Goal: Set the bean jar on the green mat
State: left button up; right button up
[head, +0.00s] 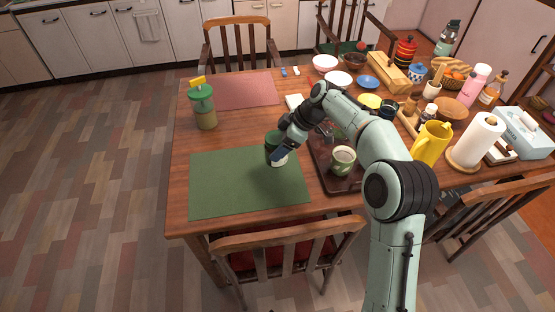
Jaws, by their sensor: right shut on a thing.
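The green mat (232,192) lies flat on the near left part of the wooden table. My right gripper (277,156) is over the mat's right part, shut on a small container with a dark green upper part and a pale lower part, apparently the bean jar (272,143). The gripper hides much of it. The jar is at the mat's upper right area; I cannot tell whether its base touches the mat. My left gripper is not in view.
A green-lidded canister (205,108) with a yellow top stands left, behind the mat. A dark tray (336,183) with a cup (343,160) lies right of the mat. A yellow pitcher (430,143) and paper towel roll (477,139) stand further right. The mat's left half is clear.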

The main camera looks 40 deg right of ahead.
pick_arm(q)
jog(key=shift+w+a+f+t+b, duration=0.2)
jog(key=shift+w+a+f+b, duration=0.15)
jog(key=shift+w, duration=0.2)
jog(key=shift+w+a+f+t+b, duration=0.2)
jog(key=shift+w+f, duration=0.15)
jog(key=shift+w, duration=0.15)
pick_arm(e)
jog(key=shift+f, duration=2.65)
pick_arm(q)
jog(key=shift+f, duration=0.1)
pick_arm(e)
jog(key=o, duration=1.4)
jog(key=shift+f, duration=0.15)
jog(key=shift+r, duration=0.25)
pick_arm(q)
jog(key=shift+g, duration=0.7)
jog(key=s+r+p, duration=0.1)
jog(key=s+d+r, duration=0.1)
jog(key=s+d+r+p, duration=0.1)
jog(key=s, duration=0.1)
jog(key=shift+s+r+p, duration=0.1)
jog(key=shift+p, duration=0.25)
pick_arm(e)
jog(key=v, duration=1.1)
jog(key=shift+s+d+r, duration=0.15)
jog(key=shift+s+r, duration=0.05)
jog(key=shift+r, duration=0.1)
